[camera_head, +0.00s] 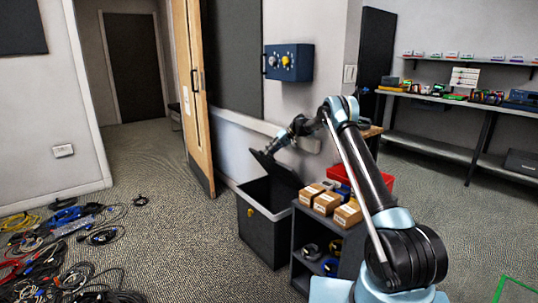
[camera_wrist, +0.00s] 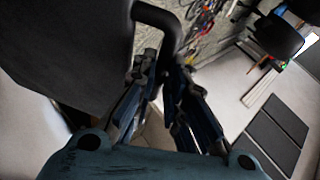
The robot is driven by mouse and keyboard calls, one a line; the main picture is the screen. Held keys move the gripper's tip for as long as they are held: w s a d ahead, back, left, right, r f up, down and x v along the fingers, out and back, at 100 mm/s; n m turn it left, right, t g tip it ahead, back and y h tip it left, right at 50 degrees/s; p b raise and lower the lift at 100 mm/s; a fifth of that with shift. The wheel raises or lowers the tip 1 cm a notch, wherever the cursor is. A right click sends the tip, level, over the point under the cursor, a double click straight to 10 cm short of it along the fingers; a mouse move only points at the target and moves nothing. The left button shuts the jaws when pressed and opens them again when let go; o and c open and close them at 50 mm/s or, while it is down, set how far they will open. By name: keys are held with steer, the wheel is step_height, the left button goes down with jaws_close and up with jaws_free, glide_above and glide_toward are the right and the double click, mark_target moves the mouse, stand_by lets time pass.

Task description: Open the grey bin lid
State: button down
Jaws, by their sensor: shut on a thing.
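The grey bin (camera_head: 262,235) stands on the carpet near the middle of the head view, with a yellow round mark on its front. Its lid (camera_head: 280,172) is tilted up at the back, and the dark inside of the bin shows. My gripper (camera_head: 269,151) is at the lid's raised edge. In the wrist view the lid is the large dark panel (camera_wrist: 65,50) at the left. Its black curved handle (camera_wrist: 160,16) runs down between the fingers of my gripper (camera_wrist: 164,72), which are shut on it. The fingertips partly hide the handle's lower part.
A dark shelf unit (camera_head: 297,240) with cardboard boxes (camera_head: 327,202) and a red bin (camera_head: 382,178) stands right beside the bin. A wooden door (camera_head: 196,110) and wall are behind. Loose cables (camera_head: 75,225) cover the floor at left; carpet between is clear.

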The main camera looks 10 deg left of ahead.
steer(key=c, duration=1.9)
jaws_free()
steer(key=shift+w+f, duration=0.1)
steer(key=shift+f, duration=0.05)
